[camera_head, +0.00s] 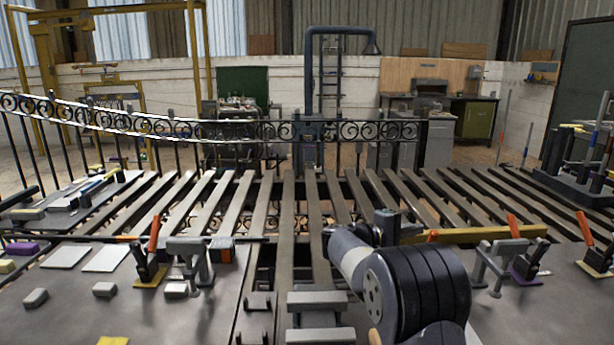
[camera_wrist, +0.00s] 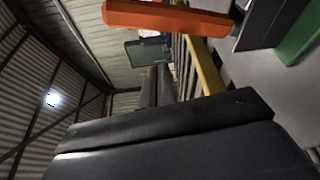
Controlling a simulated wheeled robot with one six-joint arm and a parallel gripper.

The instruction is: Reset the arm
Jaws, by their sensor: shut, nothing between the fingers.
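My arm reaches forward from the bottom right of the middle in the head view. Its thick, ridged black joint stands in front, and a grey link runs up and left from it. My gripper (camera_head: 384,226) is a small dark shape beyond that link, near the slatted bench. It is shut and empty, and its fingertips are mostly hidden. In the wrist view, large dark parts of mine fill the bottom. An orange clamp handle (camera_wrist: 168,17) crosses the top there, apart from them.
A slatted bench (camera_head: 240,205) spans the middle. A scrolled iron railing (camera_head: 160,127) lies across its back left. A yellow bar (camera_head: 480,234) lies to the right of my arm. Clamps with orange handles (camera_head: 153,232) stand on the left and right plates. Space above the bench is clear.

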